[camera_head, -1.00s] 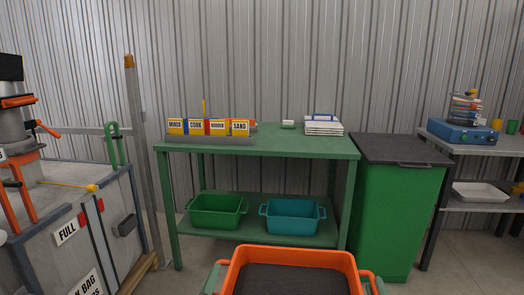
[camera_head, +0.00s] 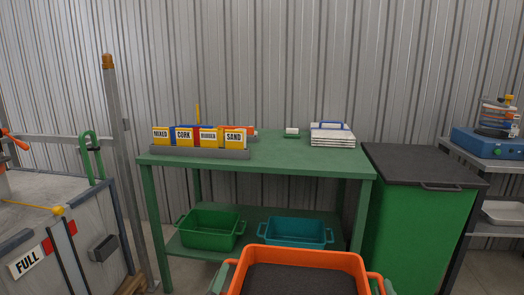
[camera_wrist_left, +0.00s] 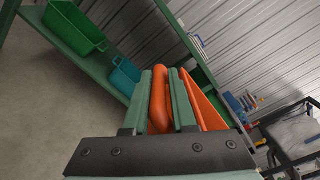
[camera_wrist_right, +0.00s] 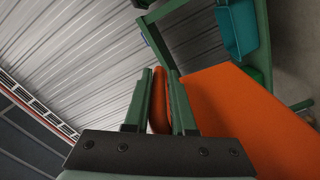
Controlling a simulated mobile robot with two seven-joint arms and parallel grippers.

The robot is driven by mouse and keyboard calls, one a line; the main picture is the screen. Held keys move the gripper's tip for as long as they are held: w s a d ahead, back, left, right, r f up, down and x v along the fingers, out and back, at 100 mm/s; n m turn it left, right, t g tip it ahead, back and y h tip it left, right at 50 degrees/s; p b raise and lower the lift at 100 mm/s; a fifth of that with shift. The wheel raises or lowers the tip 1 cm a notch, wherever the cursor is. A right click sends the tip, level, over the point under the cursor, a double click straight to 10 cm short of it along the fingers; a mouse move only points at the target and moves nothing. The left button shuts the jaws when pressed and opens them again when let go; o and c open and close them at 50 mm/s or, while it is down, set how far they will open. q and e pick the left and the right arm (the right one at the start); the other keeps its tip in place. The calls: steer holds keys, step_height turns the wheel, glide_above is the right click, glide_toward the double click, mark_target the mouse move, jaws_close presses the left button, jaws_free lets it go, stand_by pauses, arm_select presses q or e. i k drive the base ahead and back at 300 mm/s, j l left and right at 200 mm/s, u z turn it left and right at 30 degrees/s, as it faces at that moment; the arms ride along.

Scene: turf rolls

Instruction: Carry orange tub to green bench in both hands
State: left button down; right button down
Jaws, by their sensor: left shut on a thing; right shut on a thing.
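The orange tub (camera_head: 303,256) is at the bottom of the head view, with dark material inside it. My left gripper (camera_wrist_left: 160,85) is shut on the tub's handle at its left side. My right gripper (camera_wrist_right: 160,85) is shut on the handle at its right side. Both grippers show only in part at the tub's sides in the head view. The green bench (camera_head: 280,153) stands ahead of the tub, with a lower shelf. The tub is in front of the bench; its underside is hidden.
On the bench top are a rack of labelled cards (camera_head: 200,153), a small brush-like item (camera_head: 292,132) and a white stack (camera_head: 332,135). The middle of the top is clear. A green tub (camera_head: 210,230) and teal tub (camera_head: 297,232) are on the shelf. A green bin (camera_head: 415,215) stands right.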

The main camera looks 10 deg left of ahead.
mark_target(313, 155)
steer(key=i+l, duration=0.1)
steer(key=i, duration=0.55)
steer(key=i+l, duration=0.1)
steer(key=i, duration=0.55)
